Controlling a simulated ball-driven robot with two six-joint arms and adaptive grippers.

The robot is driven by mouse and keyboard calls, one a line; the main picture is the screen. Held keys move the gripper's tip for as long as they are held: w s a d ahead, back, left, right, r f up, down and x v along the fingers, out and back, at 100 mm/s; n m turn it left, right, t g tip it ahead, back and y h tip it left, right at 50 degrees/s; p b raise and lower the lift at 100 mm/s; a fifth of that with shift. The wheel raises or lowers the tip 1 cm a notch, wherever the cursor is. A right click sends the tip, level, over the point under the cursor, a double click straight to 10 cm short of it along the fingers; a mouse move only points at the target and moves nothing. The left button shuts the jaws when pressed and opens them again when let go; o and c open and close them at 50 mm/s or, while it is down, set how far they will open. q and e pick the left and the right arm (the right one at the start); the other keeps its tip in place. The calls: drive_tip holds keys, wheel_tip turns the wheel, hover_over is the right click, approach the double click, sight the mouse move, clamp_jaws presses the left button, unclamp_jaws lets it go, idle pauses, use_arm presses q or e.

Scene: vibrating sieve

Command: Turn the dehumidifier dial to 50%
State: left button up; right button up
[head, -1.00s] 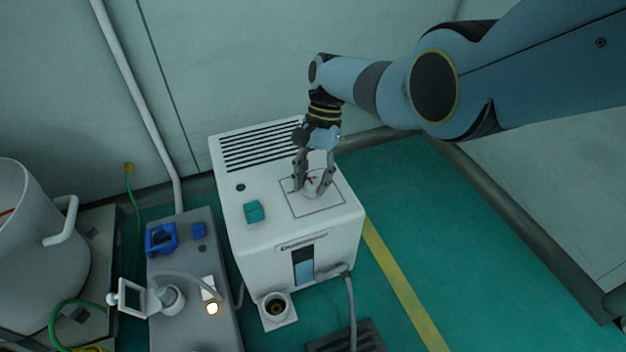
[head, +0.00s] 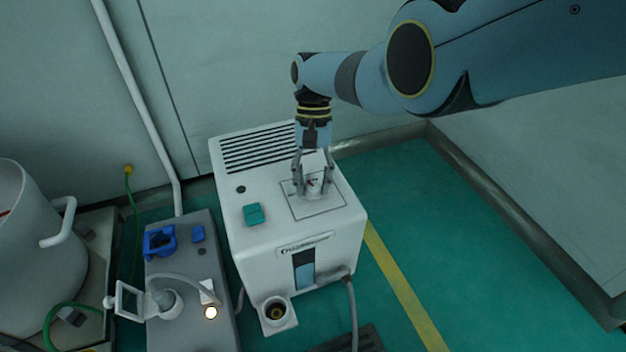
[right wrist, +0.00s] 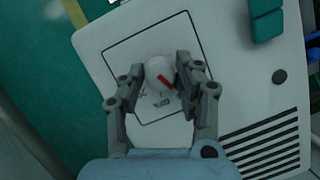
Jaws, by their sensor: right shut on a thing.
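The white dehumidifier (head: 262,206) stands on the green floor, with a square dial panel (head: 330,205) on its top. The round white dial (right wrist: 160,72) with a red pointer mark shows in the right wrist view; the pointer slants down and to the right there. Printed marks lie around the dial, too small to read surely. My right gripper (head: 313,190) comes down from above and is shut on the dial, one finger on each side. It also shows in the right wrist view (right wrist: 160,85). In the head view the fingers partly hide the dial. My left gripper is not in view.
A teal switch (head: 253,214) and a vent grille (head: 262,148) are on the dehumidifier's top. A grey bench (head: 190,325) with a blue part (head: 159,240) and a small lamp stands at left. A white vessel (head: 40,225) is further left. The floor at right is clear.

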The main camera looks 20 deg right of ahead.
drive_tip(key=o, duration=1.1)
drive_tip(key=v, duration=1.2)
drive_tip(key=shift+f, duration=0.1)
